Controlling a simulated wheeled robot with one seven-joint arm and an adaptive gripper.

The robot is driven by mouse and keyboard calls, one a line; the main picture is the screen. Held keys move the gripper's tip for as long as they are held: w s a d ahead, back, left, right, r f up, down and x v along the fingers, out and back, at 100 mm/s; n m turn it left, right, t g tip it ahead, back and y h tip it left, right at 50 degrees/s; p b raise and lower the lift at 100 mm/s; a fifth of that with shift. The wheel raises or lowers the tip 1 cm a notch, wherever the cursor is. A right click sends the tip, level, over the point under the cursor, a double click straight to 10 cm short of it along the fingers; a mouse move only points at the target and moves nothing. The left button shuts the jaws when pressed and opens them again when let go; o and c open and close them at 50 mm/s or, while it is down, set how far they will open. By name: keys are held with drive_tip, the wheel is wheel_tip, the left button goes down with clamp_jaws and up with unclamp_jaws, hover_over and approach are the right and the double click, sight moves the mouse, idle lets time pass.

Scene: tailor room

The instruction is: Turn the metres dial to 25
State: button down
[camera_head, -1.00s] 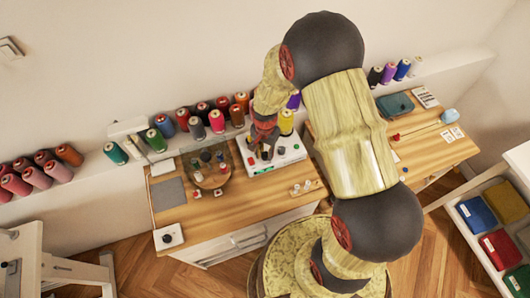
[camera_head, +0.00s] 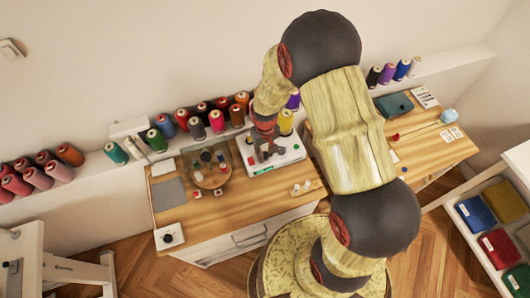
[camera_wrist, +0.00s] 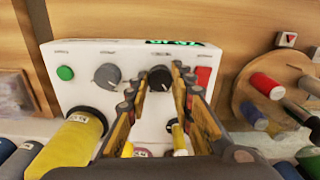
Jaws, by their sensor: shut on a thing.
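A white winder box (camera_wrist: 75,65) with a green button (camera_wrist: 65,73), a grey dial (camera_wrist: 107,76), a black dial (camera_wrist: 160,78) and a red switch (camera_wrist: 203,76) fills the middle of the wrist view. It appears upside down there, with a green-lit display (camera_wrist: 175,42) at its edge. The panel labels are too small to read. My gripper (camera_wrist: 160,72) is shut on the black dial, one fingertip on each side. In the head view the box (camera_head: 285,155) stands on the wooden table under my gripper (camera_head: 265,154); the dials are hidden there.
A yellow thread spool (camera_wrist: 75,145) stands close beside my gripper. A round wooden board (camera_head: 207,172) with small spools lies left of the box. More spools line the ledge behind. The table's front left (camera_head: 200,225) is mostly clear.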

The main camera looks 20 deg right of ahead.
sight(265, 155)
drive_tip(key=n, duration=0.5)
drive_tip(key=shift+n, duration=0.4)
idle(0.3)
drive_tip(key=c, duration=1.5)
unclamp_jaws()
drive_tip(key=shift+c, duration=0.2)
wheel_tip(265, 155, up, 12)
